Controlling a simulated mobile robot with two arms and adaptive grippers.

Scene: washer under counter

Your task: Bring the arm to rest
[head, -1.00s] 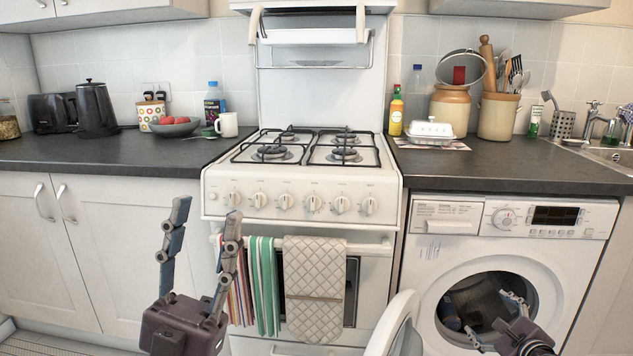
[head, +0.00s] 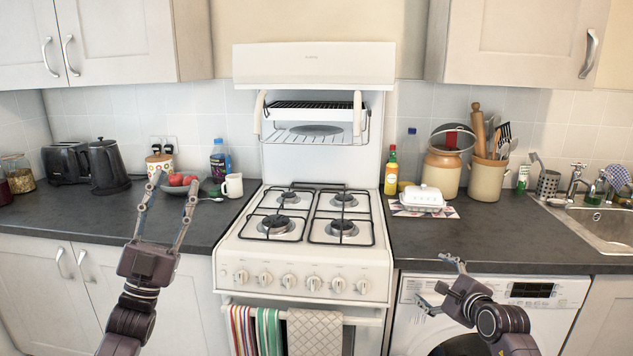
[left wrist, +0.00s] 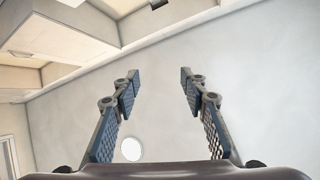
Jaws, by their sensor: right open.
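My left gripper (head: 173,184) is open and empty, raised in front of the left counter with its fingers pointing up. In the left wrist view its two fingers (left wrist: 159,84) are spread apart with nothing between them. My right gripper (head: 430,278) is open and empty in front of the washing machine (head: 545,291), its fingers pointing left. The washing machine's control panel shows; its door and drum opening are mostly below the picture or hidden behind my right arm.
A white gas stove (head: 304,258) stands in the middle, with towels (head: 268,330) on its rail. The dark left counter (head: 60,207) holds a kettle (head: 108,166) and a fruit bowl (head: 175,186). The right counter (head: 500,237) holds a butter dish (head: 423,198) and utensil crocks.

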